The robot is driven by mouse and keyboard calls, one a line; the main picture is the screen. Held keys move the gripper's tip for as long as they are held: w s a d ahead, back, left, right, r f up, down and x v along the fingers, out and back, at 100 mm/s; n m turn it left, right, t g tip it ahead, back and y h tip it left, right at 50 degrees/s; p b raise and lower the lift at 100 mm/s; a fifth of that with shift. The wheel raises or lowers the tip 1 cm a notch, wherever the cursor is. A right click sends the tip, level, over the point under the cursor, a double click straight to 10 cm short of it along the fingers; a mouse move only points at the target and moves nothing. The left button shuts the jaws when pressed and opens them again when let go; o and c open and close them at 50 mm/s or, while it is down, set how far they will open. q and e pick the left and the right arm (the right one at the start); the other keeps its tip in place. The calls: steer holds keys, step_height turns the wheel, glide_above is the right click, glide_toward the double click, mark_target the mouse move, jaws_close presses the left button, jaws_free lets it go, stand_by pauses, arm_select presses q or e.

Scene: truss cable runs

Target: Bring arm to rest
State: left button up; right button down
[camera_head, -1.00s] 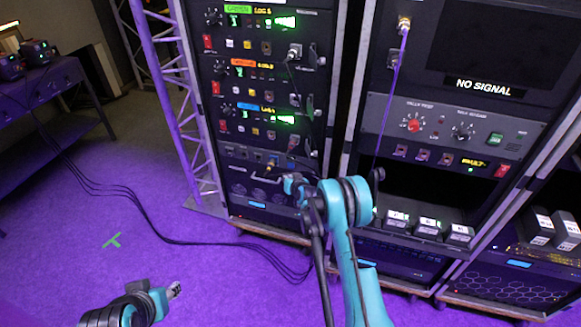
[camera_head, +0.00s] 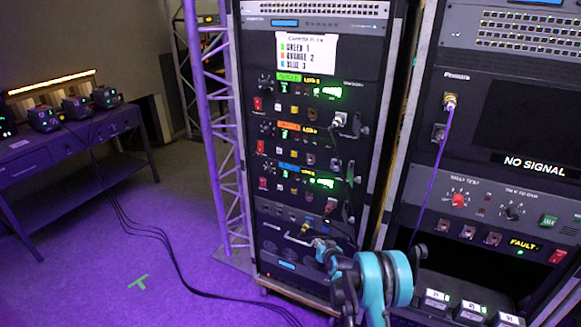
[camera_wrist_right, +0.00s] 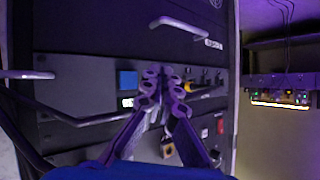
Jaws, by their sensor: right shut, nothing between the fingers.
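My right arm, in teal and black, comes up from the bottom of the head view. Its gripper (camera_head: 325,248) is in front of the lower part of the middle rack (camera_head: 304,112). In the right wrist view the two dark fingers (camera_wrist_right: 164,82) lie together, with nothing held between them. They point at a dark panel with a blue square (camera_wrist_right: 127,80) and a row of small connectors. Whether the fingertips touch the panel is not clear. My left gripper is out of both current views.
A right-hand rack with a NO SIGNAL screen (camera_head: 534,165) and a purple cable (camera_head: 432,180) stands close to my right arm. A truss (camera_head: 214,130) stands left of the middle rack. Black cables (camera_head: 160,245) lie on the purple floor. A table (camera_head: 70,145) with devices is at the left.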

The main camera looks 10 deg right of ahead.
steer(key=s+a+r+n+g, duration=0.1)
steer(key=s+a+r, duration=0.1)
steer(key=s+r, duration=0.75)
steer(key=s+a+r+g, duration=0.15)
steer(key=s+r, duration=0.45)
steer(key=r, duration=0.6)
steer(key=s+a+n+g, duration=0.1)
steer(key=s+a+g, duration=0.1)
steer(key=s, duration=2.8)
steer(key=shift+s+r+g+h, duration=0.2)
steer(key=shift+r+g+h, duration=0.1)
steer(key=shift+g+h, duration=0.1)
